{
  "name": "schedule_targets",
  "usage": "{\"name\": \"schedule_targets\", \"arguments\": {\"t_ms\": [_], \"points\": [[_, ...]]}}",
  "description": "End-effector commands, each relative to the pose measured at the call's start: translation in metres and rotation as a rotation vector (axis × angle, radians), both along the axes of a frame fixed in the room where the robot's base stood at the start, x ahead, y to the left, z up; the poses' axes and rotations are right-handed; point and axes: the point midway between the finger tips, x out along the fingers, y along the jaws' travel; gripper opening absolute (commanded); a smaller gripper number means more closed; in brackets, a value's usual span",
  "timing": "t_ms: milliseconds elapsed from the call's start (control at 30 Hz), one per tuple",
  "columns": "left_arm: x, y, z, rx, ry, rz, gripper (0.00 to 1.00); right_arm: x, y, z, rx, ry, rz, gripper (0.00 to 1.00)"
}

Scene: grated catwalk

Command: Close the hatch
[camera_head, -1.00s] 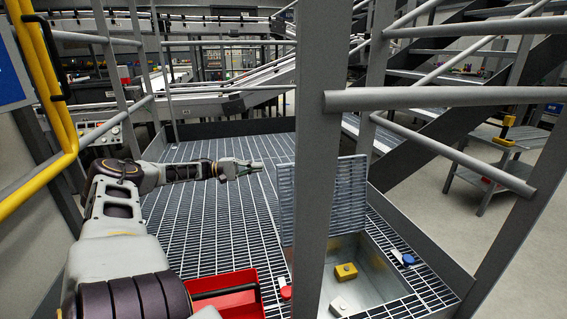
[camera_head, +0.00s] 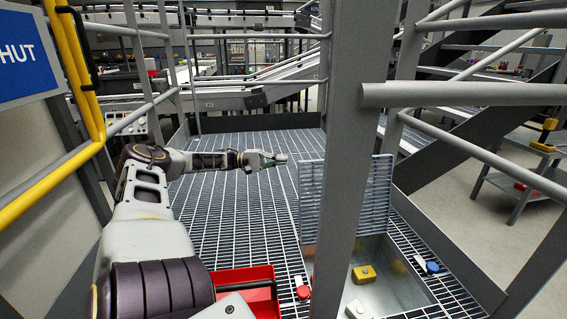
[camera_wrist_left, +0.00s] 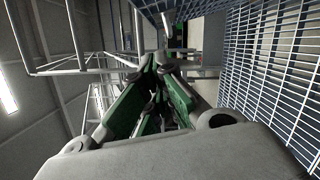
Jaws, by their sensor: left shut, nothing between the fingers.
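The hatch (camera_head: 377,190) is a grated panel standing upright, open, at the far side of a metal-lined recess (camera_head: 405,292) in the catwalk floor. A grey post hides part of the hatch and the recess. In the recess lie a yellow block (camera_head: 363,273) and a pale block (camera_head: 355,309). My left gripper (camera_head: 283,158) is shut and empty, above the grating to the left of the hatch and apart from it. Its green fingers (camera_wrist_left: 160,95) meet in the left wrist view. My right gripper is not in view.
A red toolbox (camera_head: 245,277) stands on the grating (camera_head: 235,215) left of the recess. A red item (camera_head: 303,292) and a blue item (camera_head: 432,267) sit beside the recess. The grey post (camera_head: 352,130) and rails (camera_head: 460,95) stand close in front. The grating's left part is clear.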

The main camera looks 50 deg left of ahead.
Motion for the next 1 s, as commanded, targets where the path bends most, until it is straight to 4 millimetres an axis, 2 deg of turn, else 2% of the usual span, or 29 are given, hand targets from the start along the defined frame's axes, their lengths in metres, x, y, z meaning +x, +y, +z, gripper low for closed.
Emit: {"name": "schedule_targets", "arguments": {"t_ms": [600,1000], "points": [[0.047,-0.041,0.002,0.001,0.001,-0.002,0.00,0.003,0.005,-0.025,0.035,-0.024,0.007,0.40],[0.064,-0.058,0.005,-0.001,0.000,-0.001,0.00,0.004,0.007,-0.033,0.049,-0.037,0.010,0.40]]}}
